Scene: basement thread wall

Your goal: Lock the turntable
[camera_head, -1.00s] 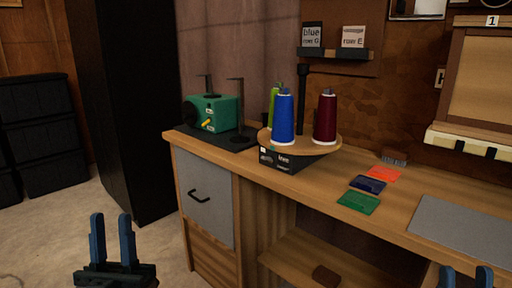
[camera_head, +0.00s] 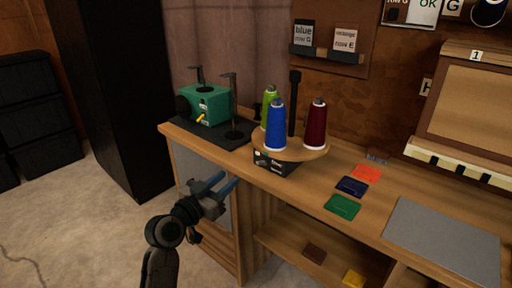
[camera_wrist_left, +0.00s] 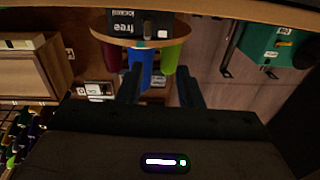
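The turntable (camera_head: 312,153) is a round wooden disc on the bench, carrying a blue cone (camera_head: 276,127), a dark red cone (camera_head: 316,124) and a green cone (camera_head: 269,107). Its dark base (camera_head: 275,164) sits under the disc. In the left wrist view, which is upside down, the base (camera_wrist_left: 120,22) shows the words "free" and "locked", and a small light part shows near "free". My left gripper (camera_head: 229,178) is open and empty, before the bench front, left of and below the turntable. Its parted fingers (camera_wrist_left: 161,92) also show in the wrist view. My right gripper is out of view.
A green machine (camera_head: 204,104) stands on a dark mat left of the turntable. Orange (camera_head: 366,173), navy (camera_head: 352,187) and green (camera_head: 342,207) cards and a grey mat (camera_head: 443,240) lie to the right. A dark post (camera_head: 294,105) rises behind the disc.

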